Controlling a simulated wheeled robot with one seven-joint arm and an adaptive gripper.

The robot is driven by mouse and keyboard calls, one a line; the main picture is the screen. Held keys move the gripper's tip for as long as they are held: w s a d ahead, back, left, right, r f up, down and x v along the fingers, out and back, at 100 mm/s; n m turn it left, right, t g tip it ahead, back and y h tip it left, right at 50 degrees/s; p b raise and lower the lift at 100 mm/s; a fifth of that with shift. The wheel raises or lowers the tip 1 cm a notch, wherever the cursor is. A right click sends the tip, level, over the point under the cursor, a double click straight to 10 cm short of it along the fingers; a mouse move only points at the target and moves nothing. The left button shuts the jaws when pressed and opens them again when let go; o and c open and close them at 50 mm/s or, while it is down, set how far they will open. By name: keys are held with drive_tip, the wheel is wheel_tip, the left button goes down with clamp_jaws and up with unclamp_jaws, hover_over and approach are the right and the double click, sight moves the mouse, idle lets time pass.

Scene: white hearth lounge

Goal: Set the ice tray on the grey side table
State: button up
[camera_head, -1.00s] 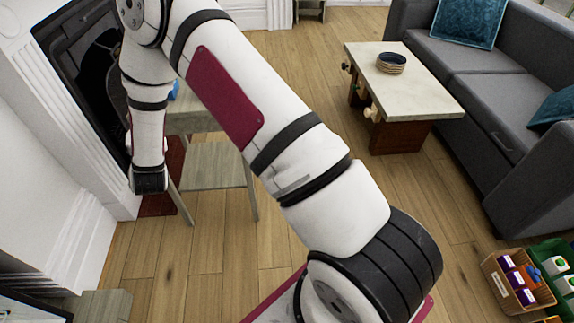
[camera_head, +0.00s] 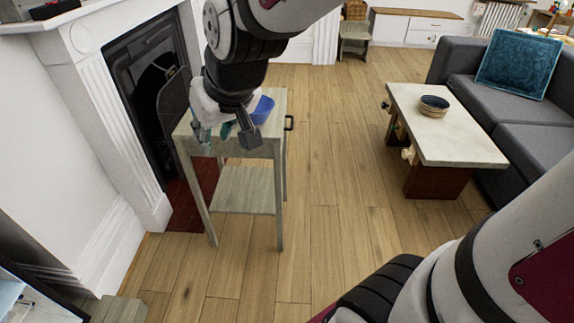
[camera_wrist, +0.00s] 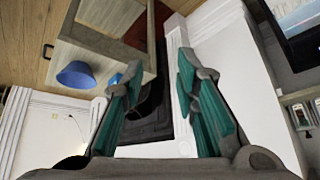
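The grey side table (camera_head: 250,199) stands in front of the fireplace, and its top edge also shows in the wrist view (camera_wrist: 92,38). A blue bowl (camera_head: 262,109) sits on its top; it also shows in the wrist view (camera_wrist: 77,75). A small bright blue thing (camera_wrist: 115,79) is mostly hidden behind a finger in the wrist view; I cannot tell whether it is the ice tray. My gripper (camera_head: 222,135) hangs at the table's near edge, fingers spread. In the wrist view the teal-padded fingers (camera_wrist: 160,70) are apart with nothing between them.
The fireplace (camera_head: 150,95) is close on the left of the table. A low pale-topped table (camera_head: 445,125) with a stacked bowl (camera_head: 434,106) and a grey sofa (camera_head: 475,80) stand to the right. The wooden floor between is clear.

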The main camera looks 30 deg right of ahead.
drive_tip(key=s+d+g, duration=0.2)
drive_tip(key=s, duration=1)
drive_tip(key=s+d+m+g+h, duration=0.1)
drive_tip(key=s+d+g, duration=0.2)
drive_tip(key=s, duration=1)
drive_tip(key=shift+s+d, duration=0.25)
drive_tip(key=shift+d, duration=0.05)
drive_tip(key=shift+r, duration=0.1)
wheel_tip(320, 180, up, 19)
drive_tip(key=t+p, duration=0.2)
drive_tip(key=p, duration=1.5)
drive_tip(key=shift+t, duration=0.4)
